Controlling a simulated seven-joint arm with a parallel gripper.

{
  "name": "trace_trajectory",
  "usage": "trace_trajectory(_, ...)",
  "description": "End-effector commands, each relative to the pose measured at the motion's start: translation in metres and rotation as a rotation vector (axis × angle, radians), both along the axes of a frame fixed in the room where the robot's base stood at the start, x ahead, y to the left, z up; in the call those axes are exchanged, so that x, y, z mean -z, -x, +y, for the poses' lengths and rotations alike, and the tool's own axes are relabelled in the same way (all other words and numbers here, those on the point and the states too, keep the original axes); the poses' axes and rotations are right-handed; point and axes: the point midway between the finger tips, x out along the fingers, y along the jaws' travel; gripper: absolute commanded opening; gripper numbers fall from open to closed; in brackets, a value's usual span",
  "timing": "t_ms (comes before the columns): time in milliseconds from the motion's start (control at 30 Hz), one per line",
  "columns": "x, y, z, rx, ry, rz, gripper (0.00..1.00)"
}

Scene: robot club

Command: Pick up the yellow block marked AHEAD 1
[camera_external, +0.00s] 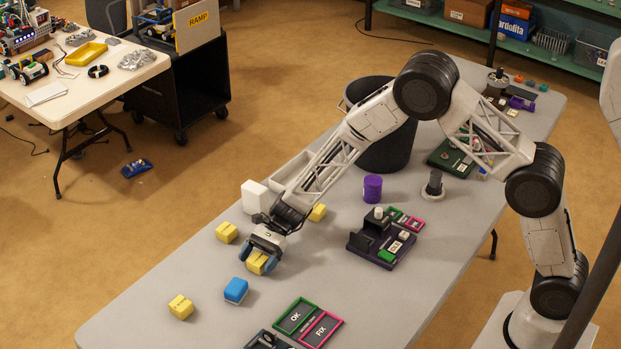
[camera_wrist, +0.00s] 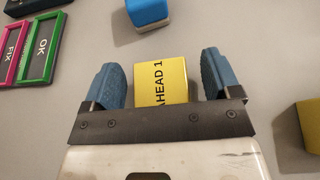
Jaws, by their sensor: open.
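The yellow block marked AHEAD 1 (camera_wrist: 172,82) lies on the grey table between the two blue fingers of my gripper (camera_wrist: 160,82). Its label reads sideways in the wrist view, and its near part is hidden by the gripper's dark bar. I cannot tell the exact height of the fingertips over the table.
A blue block (camera_external: 236,290) lies close by. Other yellow blocks stand at the front left (camera_external: 181,307), left (camera_external: 227,232) and behind (camera_external: 317,212). Green OK (camera_external: 295,317) and pink FIX (camera_external: 321,330) frames lie at the front. A white box (camera_external: 254,196) and purple cylinder (camera_external: 372,187) stand farther back.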

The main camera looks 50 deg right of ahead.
Motion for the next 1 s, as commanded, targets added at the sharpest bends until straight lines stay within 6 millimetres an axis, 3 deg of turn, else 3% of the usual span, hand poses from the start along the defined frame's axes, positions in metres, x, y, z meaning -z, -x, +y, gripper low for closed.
trace_trajectory(467, 0.0000, 0.0001, -0.0001, 0.000, 0.000, 0.000, 0.83)
trace_trajectory(833, 0.0000, 0.0001, -0.0001, 0.000, 0.000, 0.000, 0.29)
trace_trajectory(1000, -0.0002, 0.0000, -0.0001, 0.000, 0.000, 0.000, 0.29)
